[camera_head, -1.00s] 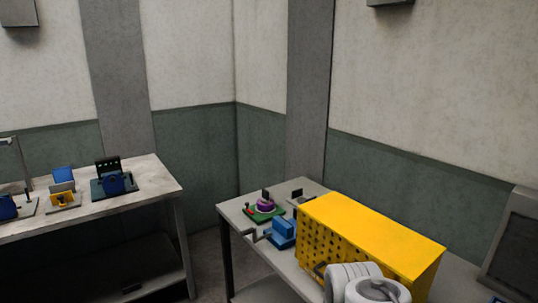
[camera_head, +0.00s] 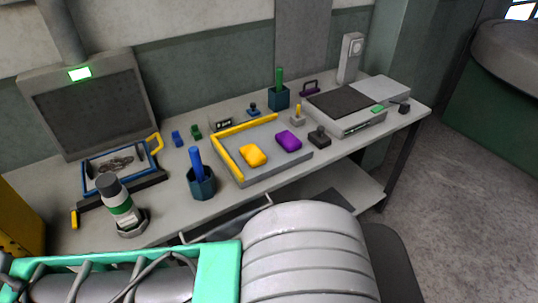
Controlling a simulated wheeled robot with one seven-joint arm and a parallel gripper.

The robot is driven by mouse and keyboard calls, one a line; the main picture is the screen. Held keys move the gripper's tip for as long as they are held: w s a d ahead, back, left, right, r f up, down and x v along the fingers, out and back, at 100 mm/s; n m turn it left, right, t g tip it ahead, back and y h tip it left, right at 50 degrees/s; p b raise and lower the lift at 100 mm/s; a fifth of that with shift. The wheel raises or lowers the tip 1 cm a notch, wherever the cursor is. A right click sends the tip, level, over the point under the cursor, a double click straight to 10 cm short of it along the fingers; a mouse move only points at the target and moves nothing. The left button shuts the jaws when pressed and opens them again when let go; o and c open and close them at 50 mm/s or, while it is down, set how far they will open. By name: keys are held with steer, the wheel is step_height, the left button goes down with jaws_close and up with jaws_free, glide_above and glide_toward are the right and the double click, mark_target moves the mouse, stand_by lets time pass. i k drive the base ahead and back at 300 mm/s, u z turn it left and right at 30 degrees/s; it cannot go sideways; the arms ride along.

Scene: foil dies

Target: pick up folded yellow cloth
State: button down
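The folded yellow cloth (camera_head: 253,155) appears as a small yellow pad lying in a shallow grey tray (camera_head: 262,177) with a yellow edge at its back and left. A purple pad (camera_head: 288,141) of similar size lies to its right in the same tray. The tray rests on the grey workbench (camera_head: 170,225). My arm fills the bottom of the view, in front of the bench. My gripper is not in view.
A dark blue holder (camera_head: 202,184) with a blue handle stands left of the tray. A bottle (camera_head: 118,205) stands farther left. A green-handled holder (camera_head: 279,97) and a flat grey device (camera_head: 345,110) are behind and right. A screen (camera_head: 98,103) stands at the back left.

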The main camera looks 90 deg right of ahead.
mark_target(251, 153)
steer(key=z, duration=2.95)
